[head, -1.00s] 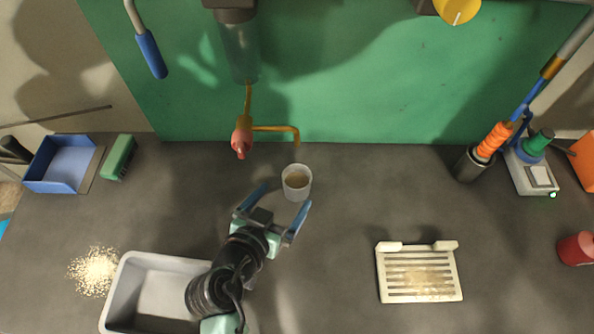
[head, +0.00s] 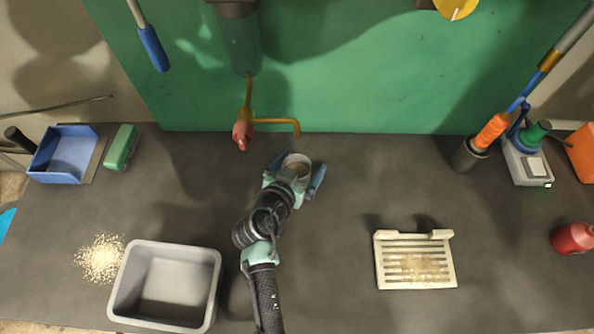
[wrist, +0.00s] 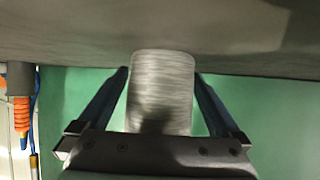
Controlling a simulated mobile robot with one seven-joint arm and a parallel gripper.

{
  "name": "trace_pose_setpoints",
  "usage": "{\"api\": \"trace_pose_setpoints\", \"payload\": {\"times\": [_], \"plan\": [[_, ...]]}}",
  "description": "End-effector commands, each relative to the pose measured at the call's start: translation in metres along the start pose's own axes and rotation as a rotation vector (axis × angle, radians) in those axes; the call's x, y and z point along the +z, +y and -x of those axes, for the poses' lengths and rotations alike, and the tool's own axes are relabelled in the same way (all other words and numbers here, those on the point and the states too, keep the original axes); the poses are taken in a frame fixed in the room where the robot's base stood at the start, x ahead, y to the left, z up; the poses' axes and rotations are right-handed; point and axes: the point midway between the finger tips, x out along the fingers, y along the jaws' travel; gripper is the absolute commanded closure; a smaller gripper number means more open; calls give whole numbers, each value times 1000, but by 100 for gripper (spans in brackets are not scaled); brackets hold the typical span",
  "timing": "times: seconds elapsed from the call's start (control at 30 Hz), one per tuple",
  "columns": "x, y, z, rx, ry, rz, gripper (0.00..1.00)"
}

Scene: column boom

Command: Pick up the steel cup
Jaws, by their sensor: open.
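My gripper (head: 295,177) is open, with one blue finger on each side of the cup. In the wrist view my gripper (wrist: 162,78) shows a narrow gap between each finger and the cup wall. My wrist and gripper body hide the cup's near side in the head view.
The yellow spout (head: 275,122) with a red handle (head: 242,133) is just behind and left of the cup. A grey bin (head: 118,295) stands at front left, a slotted cream rack (head: 383,268) at right. Bench to the cup's right is clear.

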Motion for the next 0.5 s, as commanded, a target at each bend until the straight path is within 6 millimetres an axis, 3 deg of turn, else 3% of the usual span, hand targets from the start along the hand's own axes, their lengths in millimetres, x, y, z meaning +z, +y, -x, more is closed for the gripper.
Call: {"api": "trace_pose_setpoints", "payload": {"times": [0.23, 0.5], "plan": [[0, 0, -2, 1, -1, 0, 0], [0, 0, -2, 1, -1, 0, 47]]}}
